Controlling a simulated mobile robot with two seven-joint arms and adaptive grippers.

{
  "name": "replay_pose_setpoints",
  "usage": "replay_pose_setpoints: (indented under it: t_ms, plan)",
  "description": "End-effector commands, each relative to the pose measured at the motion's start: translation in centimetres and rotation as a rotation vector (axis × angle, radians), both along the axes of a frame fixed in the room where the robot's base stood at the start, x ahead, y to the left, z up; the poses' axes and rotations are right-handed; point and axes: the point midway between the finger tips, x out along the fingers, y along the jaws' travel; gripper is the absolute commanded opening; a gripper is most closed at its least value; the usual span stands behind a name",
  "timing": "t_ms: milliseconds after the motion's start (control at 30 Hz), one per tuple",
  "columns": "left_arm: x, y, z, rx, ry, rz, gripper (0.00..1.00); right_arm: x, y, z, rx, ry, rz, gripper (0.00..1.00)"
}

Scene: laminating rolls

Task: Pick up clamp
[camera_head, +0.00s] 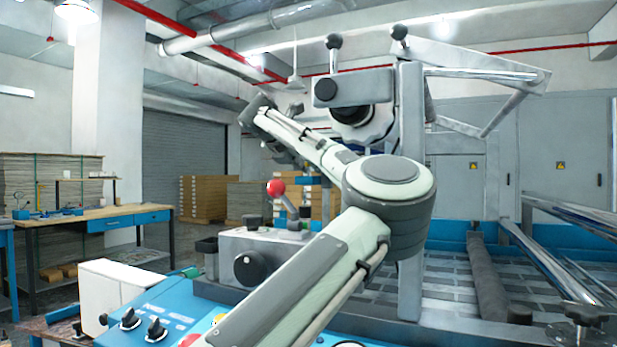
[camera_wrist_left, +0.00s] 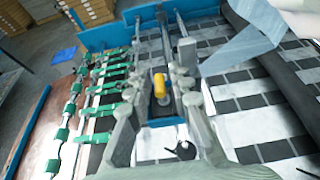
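My left arm crosses the head view from the bottom, and its far end, with the left gripper, is small and mostly hidden behind the forearm. In the left wrist view my left gripper (camera_wrist_left: 161,62) is open, with one pale grey finger on each side of a yellow knob-like piece (camera_wrist_left: 160,86) on a dark base. This may be the clamp; I cannot tell whether the fingers touch it. Several green clamp-like pieces (camera_wrist_left: 103,88) line the edge to its left. My right gripper is in neither view.
A blue control panel (camera_head: 150,325) with knobs and a grey box (camera_head: 247,254) with a red ball lever stand close in front. The machine's metal post (camera_head: 410,150) and dark roller (camera_head: 487,275) are at the right. A workbench (camera_head: 100,217) stands far left.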

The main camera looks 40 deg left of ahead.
Motion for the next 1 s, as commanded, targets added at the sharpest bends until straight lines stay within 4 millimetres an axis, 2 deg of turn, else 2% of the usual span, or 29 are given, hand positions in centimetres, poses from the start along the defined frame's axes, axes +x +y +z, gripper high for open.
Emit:
replay_pose_setpoints:
  t_ms: [100, 267, 667, 767, 1000]
  plan:
    - [0.0, 0.0, 0.0, 0.000, 0.000, 0.000, 0.21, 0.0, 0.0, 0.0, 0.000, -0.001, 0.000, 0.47]
    - [-0.1, 0.0, 0.0, 0.000, 0.000, 0.000, 0.01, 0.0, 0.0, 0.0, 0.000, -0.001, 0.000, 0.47]
    - [-0.1, 0.0, 0.2, 0.000, -0.001, 0.000, 0.00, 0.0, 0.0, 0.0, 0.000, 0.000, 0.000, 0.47]
    - [-0.1, 0.0, 1.0, 0.001, -0.002, 0.000, 0.00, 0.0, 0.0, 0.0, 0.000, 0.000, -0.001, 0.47]
    - [-0.1, 0.1, 5.7, 0.003, -0.002, 0.000, 0.00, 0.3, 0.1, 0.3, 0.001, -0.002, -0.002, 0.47]
